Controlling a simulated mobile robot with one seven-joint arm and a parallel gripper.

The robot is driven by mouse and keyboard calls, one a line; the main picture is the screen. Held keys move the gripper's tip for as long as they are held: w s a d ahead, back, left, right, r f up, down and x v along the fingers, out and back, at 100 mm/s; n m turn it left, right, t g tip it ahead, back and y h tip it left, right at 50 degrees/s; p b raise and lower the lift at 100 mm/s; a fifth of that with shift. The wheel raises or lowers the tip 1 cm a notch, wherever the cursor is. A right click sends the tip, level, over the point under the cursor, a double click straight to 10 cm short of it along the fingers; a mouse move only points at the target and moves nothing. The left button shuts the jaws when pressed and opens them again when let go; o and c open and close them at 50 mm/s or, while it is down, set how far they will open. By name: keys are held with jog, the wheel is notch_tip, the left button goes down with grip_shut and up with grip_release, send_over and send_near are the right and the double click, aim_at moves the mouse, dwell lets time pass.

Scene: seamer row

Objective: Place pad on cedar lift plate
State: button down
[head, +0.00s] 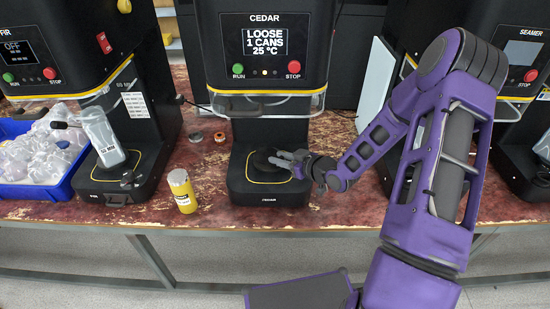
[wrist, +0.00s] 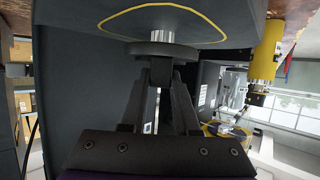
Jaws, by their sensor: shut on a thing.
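The cedar machine's lift plate (head: 261,161) is a dark round disc above a black base with a yellow outline. In the wrist view, which is upside down, the lift plate (wrist: 163,49) stands on a short silver shaft. My gripper (head: 282,160) reaches in from the right at plate height. In the wrist view my gripper (wrist: 164,72) has its two fingers close against the plate's top side, shut on a dark, thin piece, the pad (wrist: 163,61). The pad is mostly hidden and blends with the plate. I cannot tell whether it rests on the plate or is just above it.
A yellow canister (head: 182,191) stands left of the cedar base. The FIR machine (head: 118,165) holds a clear container (head: 102,137), beside a blue bin (head: 40,190) of clear parts. Small round items (head: 197,137) lie behind the canister. The cedar head overhangs the plate.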

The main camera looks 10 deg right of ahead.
notch_tip(320, 180, up, 10)
jog(key=shift+f+p, duration=0.25)
jog(key=shift+p, duration=0.2)
jog(key=f+b, duration=0.4)
jog(key=f, duration=0.1)
jog(key=s+f+b, duration=0.1)
jog(key=f+b, duration=0.1)
jog(key=f, duration=0.1)
jog(key=shift+d+f, duration=0.2)
jog(key=shift+d, duration=0.15)
jog(key=shift+f+b, duration=0.6)
jog(key=shift+b, duration=0.1)
jog(key=c, duration=0.6)
grip_release()
jog(key=shift+s, duration=0.1)
